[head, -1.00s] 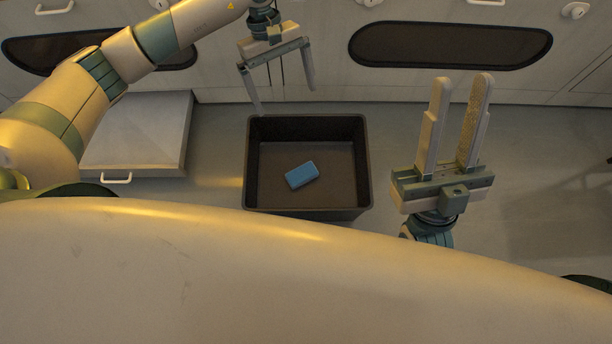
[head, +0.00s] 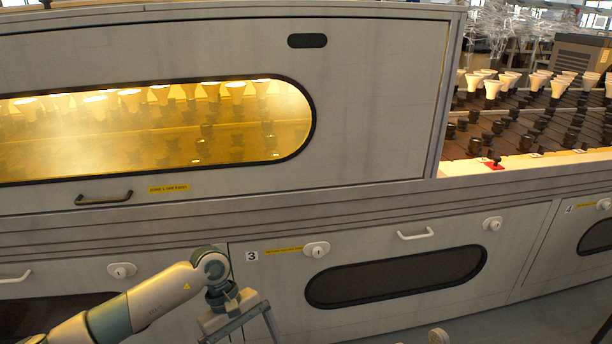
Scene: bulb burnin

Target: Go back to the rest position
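My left arm comes in from the lower left in the head view. My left gripper (head: 245,328) hangs at the bottom edge, in front of the lower cabinet front. Its fingers are set wide apart with nothing seen between them; their tips are cut off by the frame. Only a small rounded tip of my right gripper (head: 438,336) shows at the bottom edge, so its opening is hidden. The dark bin and the blue block are out of view.
A burn-in cabinet with a glowing window (head: 150,130) fills the upper left. An open rack of white bulbs (head: 493,88) stands at the upper right. A lower door with a dark oval window (head: 395,277) and a handle (head: 415,234) is ahead. Floor shows at lower right.

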